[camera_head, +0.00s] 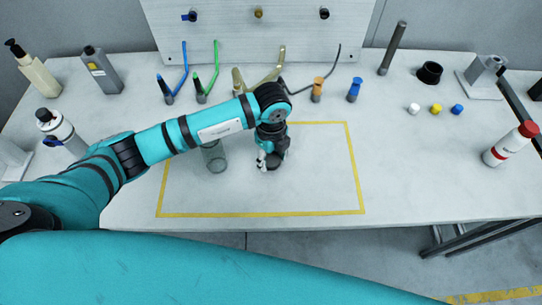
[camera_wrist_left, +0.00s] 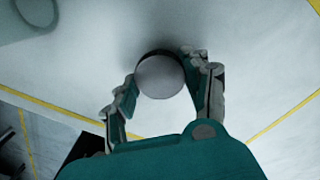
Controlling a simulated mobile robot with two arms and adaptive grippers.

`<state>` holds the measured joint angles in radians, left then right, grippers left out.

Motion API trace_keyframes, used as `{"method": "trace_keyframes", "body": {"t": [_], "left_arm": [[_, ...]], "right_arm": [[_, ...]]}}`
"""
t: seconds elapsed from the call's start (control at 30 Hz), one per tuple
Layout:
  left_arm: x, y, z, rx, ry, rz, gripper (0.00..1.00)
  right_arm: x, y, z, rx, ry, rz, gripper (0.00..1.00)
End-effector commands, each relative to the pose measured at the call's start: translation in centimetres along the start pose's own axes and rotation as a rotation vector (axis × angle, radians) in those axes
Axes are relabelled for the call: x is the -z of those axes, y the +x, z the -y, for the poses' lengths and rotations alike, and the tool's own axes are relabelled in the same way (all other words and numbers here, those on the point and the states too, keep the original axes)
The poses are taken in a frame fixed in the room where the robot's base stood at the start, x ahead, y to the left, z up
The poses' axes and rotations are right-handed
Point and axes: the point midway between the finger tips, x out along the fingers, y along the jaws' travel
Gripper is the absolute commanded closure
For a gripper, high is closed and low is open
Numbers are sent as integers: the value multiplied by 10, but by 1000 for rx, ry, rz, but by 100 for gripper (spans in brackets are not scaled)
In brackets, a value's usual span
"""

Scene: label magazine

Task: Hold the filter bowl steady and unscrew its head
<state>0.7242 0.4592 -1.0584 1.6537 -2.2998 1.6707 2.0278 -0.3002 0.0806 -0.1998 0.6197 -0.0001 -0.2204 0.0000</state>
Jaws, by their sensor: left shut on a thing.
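A clear, greenish cylindrical filter bowl (camera_head: 216,160) stands upright on the table inside the yellow outline, left of my left gripper. Part of it shows at the top left of the left wrist view (camera_wrist_left: 38,14). My left gripper (camera_head: 270,160) points down and is shut on a round part with a grey face and black side (camera_wrist_left: 160,76), which looks like the filter head. The part is apart from the bowl, low over the table; I cannot tell whether it touches the table. The fingers mostly hide it in the head view. My right gripper is not in view.
Yellow tape (camera_head: 357,180) outlines a mostly clear area. Several coloured hoses and fittings lie behind it, below a grey panel (camera_head: 262,35). Bottles stand at left; a red-capped white bottle (camera_head: 510,143), small caps and a black ring (camera_head: 430,72) are at right.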

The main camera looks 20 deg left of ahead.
Motion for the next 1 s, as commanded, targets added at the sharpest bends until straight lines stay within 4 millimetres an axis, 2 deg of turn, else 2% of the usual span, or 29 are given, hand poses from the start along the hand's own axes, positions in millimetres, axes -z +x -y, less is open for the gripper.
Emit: {"method": "trace_keyframes", "body": {"t": [0.1, 0.47, 0.5, 0.63, 0.67, 1.0], "left_arm": [[0, 9, 0, 1, -1, -1, 91], [0, 15, 0, 2, -1, 0, 91], [0, 14, 0, 3, -1, 0, 50], [0, 14, 0, 2, -1, 0, 33], [0, 14, 0, 2, -1, 0, 29], [0, 8, 0, 3, -1, 0, 29]], "right_arm": [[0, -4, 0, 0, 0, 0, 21], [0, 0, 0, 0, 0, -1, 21], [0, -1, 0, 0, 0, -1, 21], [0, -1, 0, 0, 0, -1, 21], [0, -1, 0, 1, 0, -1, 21], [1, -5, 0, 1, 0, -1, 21]]}}
